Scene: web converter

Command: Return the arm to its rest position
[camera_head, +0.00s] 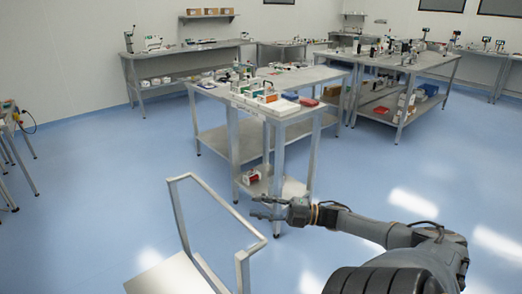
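My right arm (375,228) comes in from the lower right and reaches left across the middle of the view. My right gripper (258,207) is at its end, with its two fingers apart and nothing visible between them. It shows in front of the lower part of the near metal table (232,140); I cannot tell the exact gap to the table leg. My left arm and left gripper are not in view.
A pale upright frame (243,254) with a flat white plate (170,277) stands at lower left, close to the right gripper. Workbenches with small devices stand behind, including one at right (432,65). Blue floor (100,190) is clear at left.

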